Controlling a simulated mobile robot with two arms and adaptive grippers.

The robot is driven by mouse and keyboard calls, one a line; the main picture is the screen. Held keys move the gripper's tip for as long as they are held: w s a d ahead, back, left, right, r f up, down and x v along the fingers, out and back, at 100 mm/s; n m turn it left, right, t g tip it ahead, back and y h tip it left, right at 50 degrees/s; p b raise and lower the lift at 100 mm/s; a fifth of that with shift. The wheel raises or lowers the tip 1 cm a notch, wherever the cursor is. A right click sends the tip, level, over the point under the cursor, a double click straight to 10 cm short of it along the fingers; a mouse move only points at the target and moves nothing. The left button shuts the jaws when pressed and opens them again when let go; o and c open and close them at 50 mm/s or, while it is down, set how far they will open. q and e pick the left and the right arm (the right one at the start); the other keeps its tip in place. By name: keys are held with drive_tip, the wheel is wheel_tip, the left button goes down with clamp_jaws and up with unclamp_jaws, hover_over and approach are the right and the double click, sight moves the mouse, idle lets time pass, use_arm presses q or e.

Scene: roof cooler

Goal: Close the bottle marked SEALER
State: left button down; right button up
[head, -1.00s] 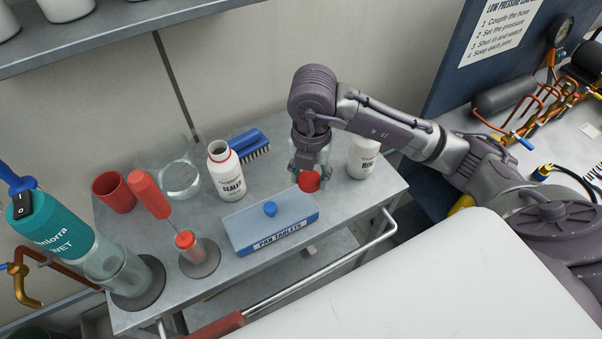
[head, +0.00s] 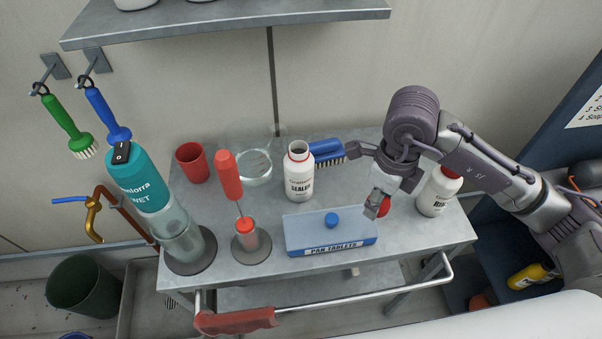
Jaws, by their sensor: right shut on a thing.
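The white bottle marked SEALER (head: 299,180) stands upright on the grey trolley top, behind the PAN TABLETS box. Its mouth is open, with a red band around the neck. My right gripper (head: 378,206) is to the right of the bottle, near the box's right end, clear of the bottle. It points down and is shut on a small red cap (head: 384,207), partly hidden by the fingers. I cannot tell how far the cap is above the trolley top. My left gripper is not in view.
A blue PAN TABLETS box (head: 331,237) lies in front of the bottle, and a blue brush (head: 327,151) behind it. A glass beaker (head: 255,167) is to its left. Another white bottle (head: 437,192) stands right of my gripper. A shelf (head: 230,25) overhangs behind.

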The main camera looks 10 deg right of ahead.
drive_tip(key=n, duration=0.6)
drive_tip(key=shift+s+a+r, duration=0.1)
drive_tip(key=shift+s+r, duration=0.15)
drive_tip(key=shift+r, duration=0.05)
drive_tip(key=n, duration=0.3)
drive_tip(key=shift+s+r, duration=0.15)
drive_tip(key=n, duration=0.5)
drive_tip(key=shift+s+a+r+n, duration=0.15)
drive_tip(key=shift+s+r+n, duration=0.1)
drive_tip(key=shift+n, duration=0.15)
drive_tip(key=n, duration=0.5)
drive_tip(key=shift+s+r+n, duration=0.2)
drive_tip(key=shift+s+n, duration=0.05)
drive_tip(key=shift+n, duration=0.15)
drive_tip(key=n, duration=0.7)
drive_tip(key=shift+s+a+r, duration=0.1)
drive_tip(key=shift+s+r, duration=0.15)
drive_tip(key=shift+s, duration=0.1)
